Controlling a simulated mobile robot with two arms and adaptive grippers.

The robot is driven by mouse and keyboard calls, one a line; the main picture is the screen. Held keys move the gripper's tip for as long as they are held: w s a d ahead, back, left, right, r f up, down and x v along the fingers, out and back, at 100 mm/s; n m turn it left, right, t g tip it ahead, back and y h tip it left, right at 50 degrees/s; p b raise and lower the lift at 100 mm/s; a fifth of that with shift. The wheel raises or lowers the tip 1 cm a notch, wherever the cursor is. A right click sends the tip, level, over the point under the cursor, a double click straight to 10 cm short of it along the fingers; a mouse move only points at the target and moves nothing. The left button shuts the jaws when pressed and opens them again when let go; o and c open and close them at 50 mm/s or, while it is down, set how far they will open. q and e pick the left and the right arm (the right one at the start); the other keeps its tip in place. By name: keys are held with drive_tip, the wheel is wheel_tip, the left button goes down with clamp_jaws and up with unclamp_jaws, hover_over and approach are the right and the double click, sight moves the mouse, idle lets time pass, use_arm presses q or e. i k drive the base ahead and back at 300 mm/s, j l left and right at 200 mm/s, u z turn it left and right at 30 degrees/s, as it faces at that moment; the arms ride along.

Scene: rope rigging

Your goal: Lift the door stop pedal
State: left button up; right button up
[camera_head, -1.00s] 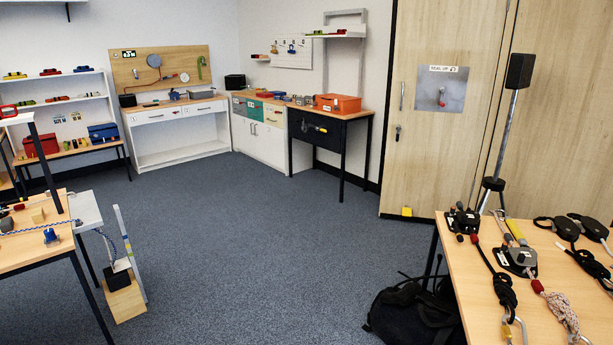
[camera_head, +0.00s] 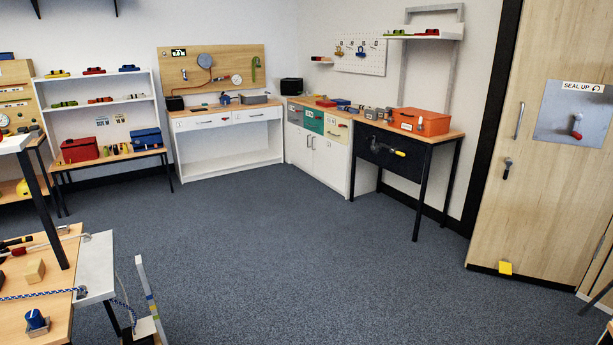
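The door stop pedal is a small yellow block (camera_head: 505,268) at the foot of the wooden door (camera_head: 535,170), low on the right side of the head view. It sits at the door's bottom edge, close to the grey carpet. Whether it touches the floor is too small to tell. The door has a vertical handle (camera_head: 519,121), a dark lever (camera_head: 507,168) below it, and a metal plate marked SEAL UP with a red-knobbed lever (camera_head: 576,128). Neither of my grippers shows in the head view.
The carpet (camera_head: 370,270) before the door is open and clear. A dark-legged bench with an orange box (camera_head: 419,122) stands left of the door. A wooden table with blue rope (camera_head: 40,295) is at the lower left. A table edge shows at the far lower right.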

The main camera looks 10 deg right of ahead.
sight(504, 267)
drive_tip(key=i+l+z, duration=0.3)
drive_tip(key=i, duration=0.3)
drive_tip(key=i+z, duration=0.3)
drive_tip(key=i, duration=0.3)
drive_tip(key=i+j+z, duration=0.15)
drive_tip(key=i+z, duration=0.15)
drive_tip(key=i, duration=0.3)
drive_tip(key=i+j+z, duration=0.3)
drive_tip(key=i, duration=0.3)
